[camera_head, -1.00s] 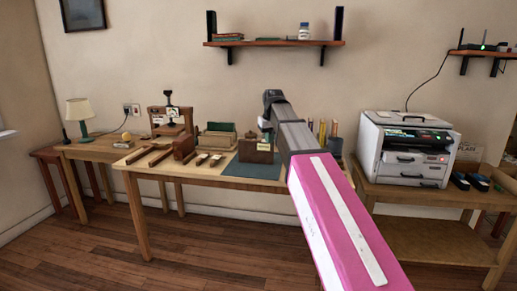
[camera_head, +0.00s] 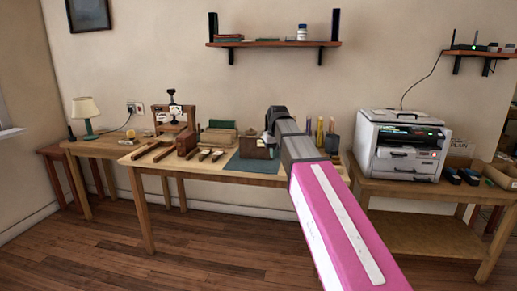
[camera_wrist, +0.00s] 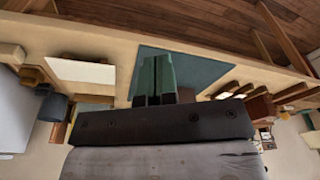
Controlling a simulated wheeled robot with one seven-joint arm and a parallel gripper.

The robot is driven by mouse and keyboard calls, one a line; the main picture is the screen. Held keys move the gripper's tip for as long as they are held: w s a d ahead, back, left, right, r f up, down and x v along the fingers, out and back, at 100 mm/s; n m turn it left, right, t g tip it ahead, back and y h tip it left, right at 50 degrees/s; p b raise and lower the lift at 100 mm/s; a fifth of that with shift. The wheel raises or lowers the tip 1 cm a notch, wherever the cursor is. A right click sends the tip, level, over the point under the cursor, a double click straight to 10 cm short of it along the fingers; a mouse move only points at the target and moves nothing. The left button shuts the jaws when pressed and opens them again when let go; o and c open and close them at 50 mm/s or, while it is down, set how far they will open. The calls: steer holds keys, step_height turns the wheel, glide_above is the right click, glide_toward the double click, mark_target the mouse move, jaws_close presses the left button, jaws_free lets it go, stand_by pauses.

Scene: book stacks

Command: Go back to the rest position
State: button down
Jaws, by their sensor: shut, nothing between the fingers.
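My gripper (camera_head: 270,139) is at the end of my pink and grey arm, in front of the workbench (camera_head: 225,176). In the head view it overlaps a brown box-like object (camera_head: 251,150) at the dark teal mat (camera_head: 252,166). Its fingertips are small there and partly hidden by my arm. In the wrist view my gripper's green fingers (camera_wrist: 156,72) are together and empty, seen over the mat (camera_wrist: 204,69). I cannot tell how high they are above the bench.
A lamp (camera_head: 87,112) stands on a side table at left. A press (camera_head: 174,118) and several wooden tools fill the bench's left part. A printer (camera_head: 402,143) stands on a cart at right. A shelf (camera_head: 273,44) hangs above. The floor (camera_head: 205,240) in front is clear.

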steer(key=s+d+f+m, duration=0.1)
steer(key=s+d+f, duration=0.3)
steer(key=s+f, duration=0.3)
steer(key=s+d+f+m+g, duration=0.1)
steer(key=s+d+f, duration=0.3)
steer(key=f, duration=1.2)
steer(key=s+d+f+m+g, duration=0.1)
steer(key=s+d+f, duration=0.3)
steer(key=s+f, duration=0.7)
steer(key=shift+s+d+f+h, duration=0.2)
steer(key=shift+d+f+h, duration=0.05)
steer(key=shift+f+h, duration=0.05)
